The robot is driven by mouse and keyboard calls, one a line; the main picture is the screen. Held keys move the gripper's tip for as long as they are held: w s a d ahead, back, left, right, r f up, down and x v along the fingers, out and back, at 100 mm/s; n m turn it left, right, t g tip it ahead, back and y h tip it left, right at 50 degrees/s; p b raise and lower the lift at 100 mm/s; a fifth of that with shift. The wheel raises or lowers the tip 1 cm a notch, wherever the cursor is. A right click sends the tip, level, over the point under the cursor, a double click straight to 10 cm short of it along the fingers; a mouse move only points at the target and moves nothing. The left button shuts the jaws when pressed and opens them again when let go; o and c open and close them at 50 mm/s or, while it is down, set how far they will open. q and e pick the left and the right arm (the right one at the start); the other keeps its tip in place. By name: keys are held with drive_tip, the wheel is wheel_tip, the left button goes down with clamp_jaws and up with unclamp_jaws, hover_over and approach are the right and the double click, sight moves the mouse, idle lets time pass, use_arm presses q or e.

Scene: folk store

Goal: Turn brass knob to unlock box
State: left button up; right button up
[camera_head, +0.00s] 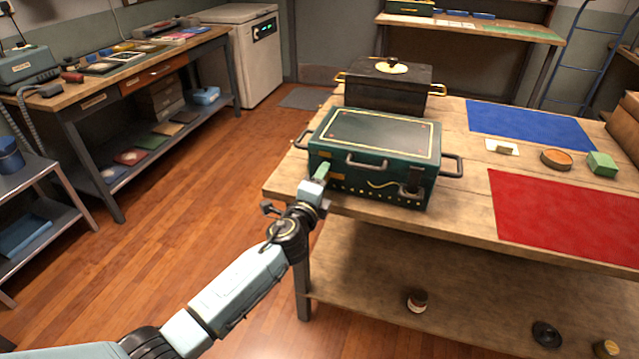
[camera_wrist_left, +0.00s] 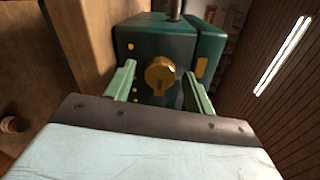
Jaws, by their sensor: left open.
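A dark green metal box (camera_head: 375,152) with gold trim lines on its lid stands on the near left corner of the wooden table. Its lid is closed. In the left wrist view, the box's side (camera_wrist_left: 150,40) faces me with a round brass knob (camera_wrist_left: 160,75) that has a dark slot. My left gripper (camera_head: 322,170) is at the box's left front end. In the wrist view its two green fingers (camera_wrist_left: 157,85) are open, one on each side of the knob, with visible gaps. In the head view the knob is hidden. My right gripper is out of view.
A black box with a gold knob (camera_head: 387,85) stands behind the green box. The wooden table (camera_head: 460,200) has a lower shelf.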

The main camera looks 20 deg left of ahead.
use_arm(q)
drive_tip(key=s+p, duration=0.2)
drive_tip(key=s, duration=1.1)
drive_tip(key=shift+s+a+r, duration=0.2)
drive_tip(key=shift+a+r, duration=0.05)
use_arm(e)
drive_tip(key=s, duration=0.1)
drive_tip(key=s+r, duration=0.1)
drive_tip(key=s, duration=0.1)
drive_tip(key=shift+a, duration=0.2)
